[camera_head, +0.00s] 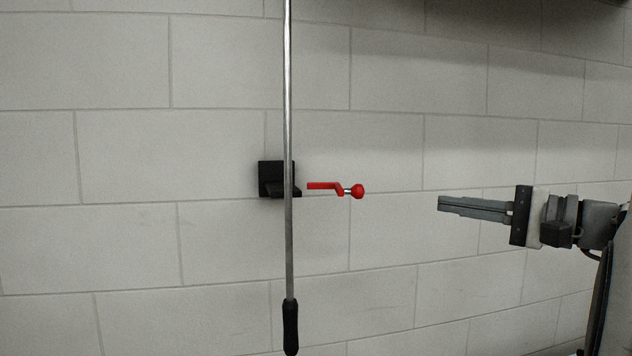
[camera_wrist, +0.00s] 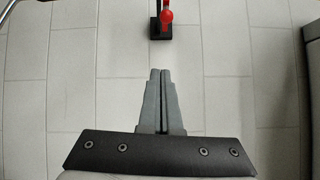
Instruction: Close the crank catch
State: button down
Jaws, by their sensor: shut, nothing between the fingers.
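The crank catch has a red crank arm (camera_head: 323,186) that ends in a round red knob (camera_head: 358,191). The arm sticks out to the right of a black block (camera_head: 270,179) on the wall. A thin metal rod (camera_head: 288,100) with a black grip (camera_head: 290,327) hangs upright in front of the block and hides part of it. My gripper (camera_head: 440,204) is shut and empty, to the right of the knob and apart from it. In the wrist view, the red knob (camera_wrist: 167,17) and black block (camera_wrist: 154,30) show at the top, beyond my shut fingers (camera_wrist: 160,72).
A pale block wall (camera_head: 400,290) fills the background. The space between my gripper and the red knob is clear. A dark shape (camera_head: 590,8) runs along the top right edge.

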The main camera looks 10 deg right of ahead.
jog(key=w+a+r+p, duration=0.1)
jog(key=w+a+p, duration=0.1)
jog(key=w+a, duration=0.4)
jog(key=a, duration=0.3)
jog(key=shift+w+a, duration=0.2)
jog(key=shift+w, duration=0.1)
jog(key=shift+s, duration=0.1)
dwell(0.4)
